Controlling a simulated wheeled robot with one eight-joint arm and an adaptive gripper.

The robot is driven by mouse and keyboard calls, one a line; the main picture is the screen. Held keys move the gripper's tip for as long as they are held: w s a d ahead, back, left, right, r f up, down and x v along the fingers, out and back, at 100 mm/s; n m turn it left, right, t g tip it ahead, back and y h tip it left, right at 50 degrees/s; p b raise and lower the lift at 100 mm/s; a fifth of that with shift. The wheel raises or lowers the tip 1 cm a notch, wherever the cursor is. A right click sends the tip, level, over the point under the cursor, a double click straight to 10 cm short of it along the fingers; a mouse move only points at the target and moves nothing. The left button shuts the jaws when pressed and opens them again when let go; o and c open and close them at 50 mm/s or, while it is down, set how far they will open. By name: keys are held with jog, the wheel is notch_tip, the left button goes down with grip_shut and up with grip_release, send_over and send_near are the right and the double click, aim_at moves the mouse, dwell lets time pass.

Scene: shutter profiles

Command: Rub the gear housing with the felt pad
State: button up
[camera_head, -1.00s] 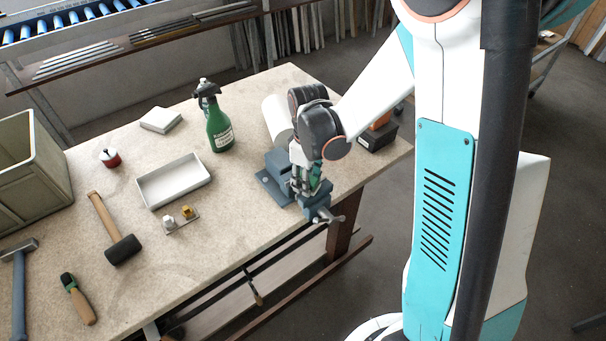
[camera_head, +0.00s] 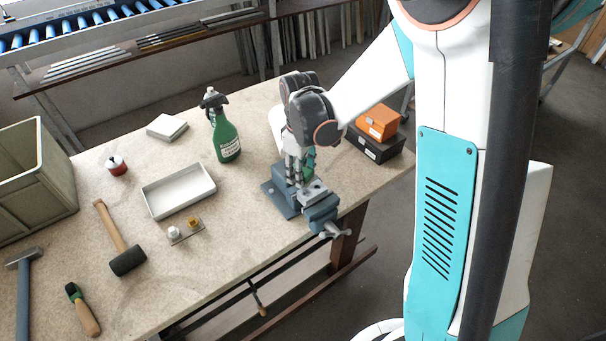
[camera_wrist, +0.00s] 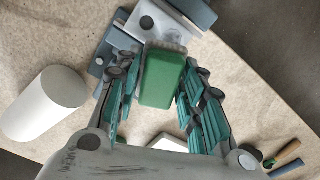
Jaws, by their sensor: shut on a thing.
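The felt pad is a green block (camera_wrist: 162,76) with a pale grey face at its far end. My gripper (camera_head: 301,168) is shut on it, with its teal-lined fingers on both sides of the block in the wrist view (camera_wrist: 160,88). The gear housing appears to be the light grey metal part (camera_head: 314,190) in the blue-grey vise (camera_head: 321,211) at the table's front right edge. This part also shows in the wrist view (camera_wrist: 147,23), just beyond the pad. The pad is above or beside it; I cannot tell whether they touch.
A green spray bottle (camera_head: 224,137) stands left of my gripper. A white cylinder (camera_wrist: 45,102) lies close to it. An orange box (camera_head: 379,122) on a dark box (camera_head: 377,147) is to the right. A white tray (camera_head: 179,191) and mallet (camera_head: 122,250) are left.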

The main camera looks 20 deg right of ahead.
jog(key=shift+w+a+r, duration=0.1)
jog(key=shift+w+r, duration=0.1)
jog(key=shift+r, duration=0.25)
jog(key=shift+s+r+p, duration=0.1)
jog(key=shift+r+p, duration=1.1)
jog(key=shift+r, duration=0.6)
jog(key=shift+f, duration=0.15)
